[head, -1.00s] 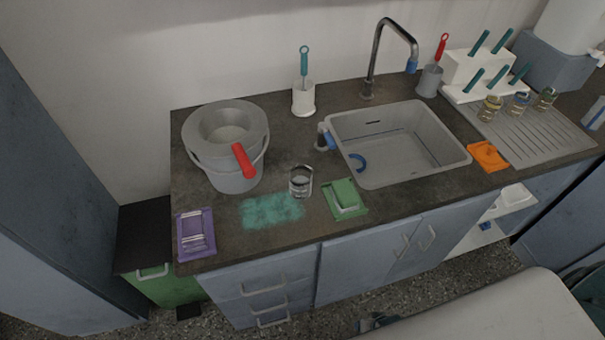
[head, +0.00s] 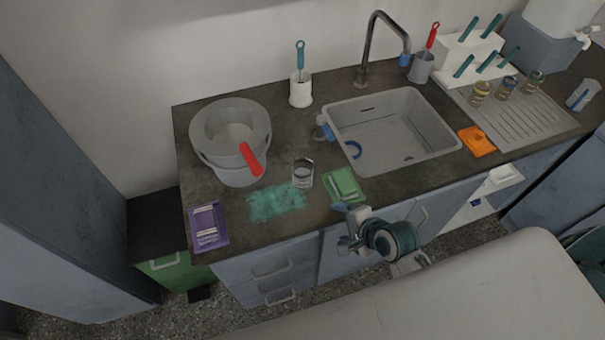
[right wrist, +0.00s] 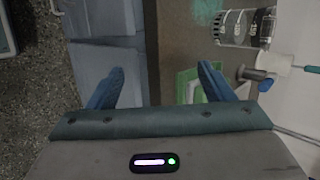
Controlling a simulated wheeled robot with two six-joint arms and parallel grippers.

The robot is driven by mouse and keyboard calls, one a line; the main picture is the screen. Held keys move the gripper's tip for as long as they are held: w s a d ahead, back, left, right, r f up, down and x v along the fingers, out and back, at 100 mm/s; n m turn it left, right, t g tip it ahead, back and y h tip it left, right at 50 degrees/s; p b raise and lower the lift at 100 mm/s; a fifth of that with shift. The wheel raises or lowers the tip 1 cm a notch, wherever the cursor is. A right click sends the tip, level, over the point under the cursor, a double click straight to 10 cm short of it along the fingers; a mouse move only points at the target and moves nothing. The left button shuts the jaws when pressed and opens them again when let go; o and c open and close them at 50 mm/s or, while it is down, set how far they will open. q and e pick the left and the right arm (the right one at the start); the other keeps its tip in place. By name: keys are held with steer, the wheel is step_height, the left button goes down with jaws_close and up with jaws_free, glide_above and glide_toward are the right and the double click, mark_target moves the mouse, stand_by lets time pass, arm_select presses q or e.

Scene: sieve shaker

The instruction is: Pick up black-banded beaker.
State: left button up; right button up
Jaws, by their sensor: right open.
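The black-banded beaker (head: 303,173) is clear glass with dark bands and stands upright on the dark counter, left of the sink and just behind a teal patch. In the right wrist view the beaker (right wrist: 240,27) shows at the upper right, beyond the fingers. My right gripper (head: 344,226) is in front of the counter's front edge, to the right of and nearer than the beaker. Its blue fingers (right wrist: 160,70) are spread with nothing between them. My left gripper is not in view.
A green tray with a pad (head: 345,186) lies between my right gripper and the sink (head: 392,165). The teal patch (head: 277,202) and a purple tray (head: 208,228) lie along the front. Several other banded beakers (head: 507,88) stand far right.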

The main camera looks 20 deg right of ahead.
mark_target(309, 179)
steer(key=w+r+m, duration=0.1)
steer(key=m, duration=0.1)
steer(key=w+a+r+m+t+y, duration=0.1)
steer(key=w+m, duration=0.1)
steer(key=m, duration=0.1)
steer(key=w+r+m+t, duration=0.1)
steer(key=m, duration=0.2)
steer(key=shift+w+a+r, duration=0.1)
steer(key=shift+w+a, duration=0.05)
steer(key=w+m, duration=0.1)
steer(key=m, duration=0.1)
steer(key=w+r+m+t, duration=0.1)
steer(key=m, duration=0.1)
steer(key=w+m+t, duration=0.1)
steer(key=m, duration=0.1)
steer(key=shift+r+y, duration=0.15)
steer(key=shift+y, duration=0.25)
steer(key=shift+w+r+m, duration=0.1)
steer(key=shift+w+m, duration=0.1)
steer(key=shift+m, duration=0.3)
steer(key=shift+w+m+p, duration=0.3)
steer(key=x, duration=0.5)
steer(key=p+x, duration=0.1)
steer(key=x, duration=0.4)
steer(key=shift+w+a, duration=0.15)
steer(key=shift+a, duration=0.15)
steer(key=c, duration=1.2)
steer(key=shift+o, duration=0.2)
steer(key=shift+r, duration=0.1)
